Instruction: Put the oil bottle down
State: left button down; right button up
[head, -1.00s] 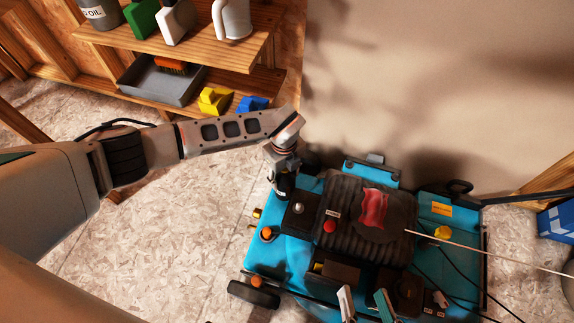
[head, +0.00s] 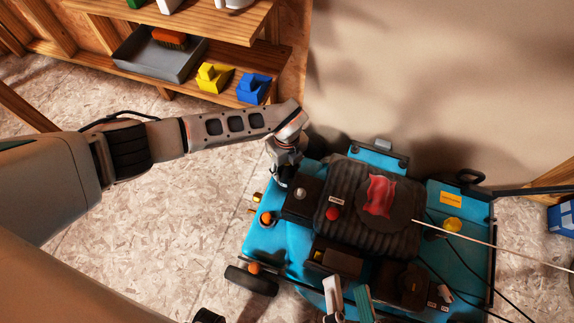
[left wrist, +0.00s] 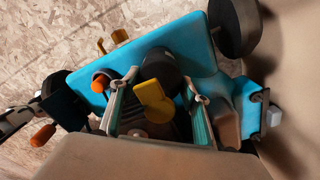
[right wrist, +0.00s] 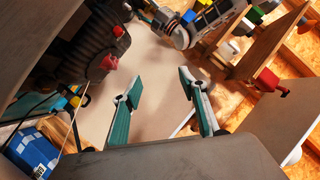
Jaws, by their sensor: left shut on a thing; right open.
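The teal mower (head: 262,236) with a dark ribbed engine cover (head: 330,240) fills the centre right of the head view. My left gripper (head: 281,178) points down at the mower's back left corner. In the left wrist view its fingers (left wrist: 157,108) stand on both sides of a dark thing with a yellow top (left wrist: 152,100), seemingly the oil bottle. Its lower part is hidden, and I cannot tell whether it touches the deck. My right gripper (head: 348,300) is open and empty near the mower's front edge; it also shows in the right wrist view (right wrist: 160,100).
A wooden shelf (head: 195,20) at upper left holds a grey tray with a brush (head: 160,55), a yellow block (head: 212,78) and a blue block (head: 253,88). A red cloth (head: 380,195) lies on the engine. A thin rod (head: 480,239) crosses at right. The left floor is clear.

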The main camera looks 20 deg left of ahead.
pick_arm(q)
jog(key=shift+f, duration=0.15)
jog(key=c, duration=1.1)
grip_release()
pick_arm(e)
jog(key=shift+f, duration=0.1)
pick_arm(q)
jog(key=shift+o, duration=0.2)
jog(key=shift+r, duration=0.2)
jog(key=r+p, duration=0.1)
jog(key=r, duration=0.2)
jog(key=r+p, duration=0.2)
jog(key=r, duration=0.2)
jog(key=r+p, duration=0.2)
jog(key=r, duration=0.2)
jog(key=shift+w, duration=0.25)
jog(key=shift+s+r+p, duration=0.2)
jog(key=shift+r+p, duration=0.1)
jog(key=shift+r, duration=0.2)
jog(key=shift+f, duration=0.1)
pick_arm(e)
jog(key=w+d+r+n+h, duration=0.1)
jog(key=w+d+n, duration=0.1)
jog(key=d+n, duration=0.4)
jog(key=shift+d+r+n+g, duration=0.15)
jog(key=shift+d+n+g, duration=0.05)
jog(key=shift+n+g, duration=0.25)
